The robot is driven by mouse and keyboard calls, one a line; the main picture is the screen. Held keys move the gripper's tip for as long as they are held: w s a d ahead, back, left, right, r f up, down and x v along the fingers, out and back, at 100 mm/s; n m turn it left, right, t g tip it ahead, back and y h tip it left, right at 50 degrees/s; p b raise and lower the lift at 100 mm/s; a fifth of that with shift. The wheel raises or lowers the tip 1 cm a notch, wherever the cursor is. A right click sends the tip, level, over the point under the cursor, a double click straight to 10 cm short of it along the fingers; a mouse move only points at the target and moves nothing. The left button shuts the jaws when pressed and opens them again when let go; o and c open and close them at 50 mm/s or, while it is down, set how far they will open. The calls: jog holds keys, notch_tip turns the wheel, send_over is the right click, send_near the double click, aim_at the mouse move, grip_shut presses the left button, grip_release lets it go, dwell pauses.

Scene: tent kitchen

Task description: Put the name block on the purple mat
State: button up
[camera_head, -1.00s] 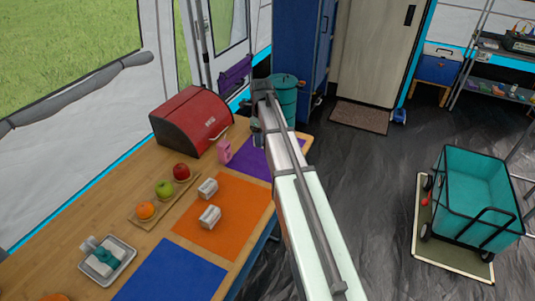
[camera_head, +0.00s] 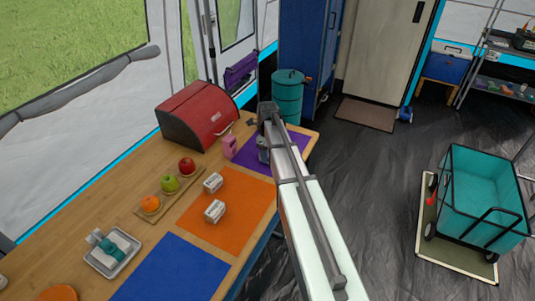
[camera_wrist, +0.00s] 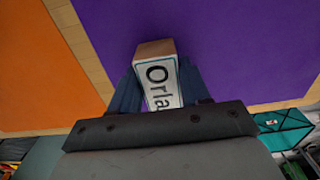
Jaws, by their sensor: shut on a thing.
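The name block (camera_wrist: 158,88) is a small wooden block with a white, blue-edged label; the letters "Orla" show and the rest is hidden by my gripper. My gripper (camera_wrist: 158,72) is shut on it, one dark blue finger on each side. Behind the block in the wrist view is the purple mat (camera_wrist: 230,45). In the head view the purple mat (camera_head: 287,158) lies at the far right end of the wooden table, and my gripper (camera_head: 263,150) is over it, partly hidden by my arm. I cannot tell whether the block touches the mat.
The orange mat (camera_head: 240,203) holds two white labelled blocks (camera_head: 213,182). A blue mat (camera_head: 170,270) lies nearer. A pink object (camera_head: 229,146) and a red bread box (camera_head: 198,118) stand left of the purple mat. A fruit board (camera_head: 150,205) and a tray (camera_head: 110,262) lie further left.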

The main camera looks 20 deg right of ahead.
jog(key=shift+f, duration=0.25)
jog(key=o, duration=1.1)
jog(key=shift+c, duration=0.2)
notch_tip(320, 180, up, 12)
jog(key=shift+r, duration=0.2)
